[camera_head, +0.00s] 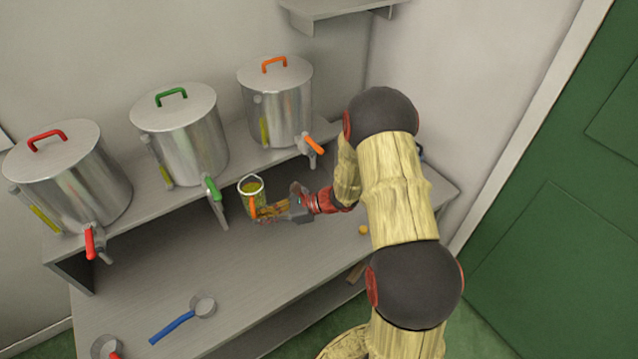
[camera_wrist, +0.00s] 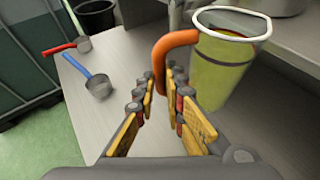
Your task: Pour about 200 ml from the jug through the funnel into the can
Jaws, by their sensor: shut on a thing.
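The jug (camera_head: 250,187) is clear with a white rim, an orange handle and yellow-green liquid inside. It looks about upright in front of the steel vessels, and it also shows in the wrist view (camera_wrist: 218,72). My gripper (camera_head: 262,211) is shut on the jug's orange handle, with its fingers (camera_wrist: 162,88) on either side of the handle's lower end. I cannot make out the funnel or the can in either view; my arm hides part of the bench's right side.
Three lidded steel vessels with taps, red (camera_head: 70,180), green (camera_head: 185,135) and orange (camera_head: 280,105), stand on a raised shelf. A blue-handled ladle (camera_head: 185,318) and a red-handled ladle (camera_wrist: 75,45) lie on the bench (camera_head: 140,295). A black bucket (camera_wrist: 97,17) shows in the wrist view.

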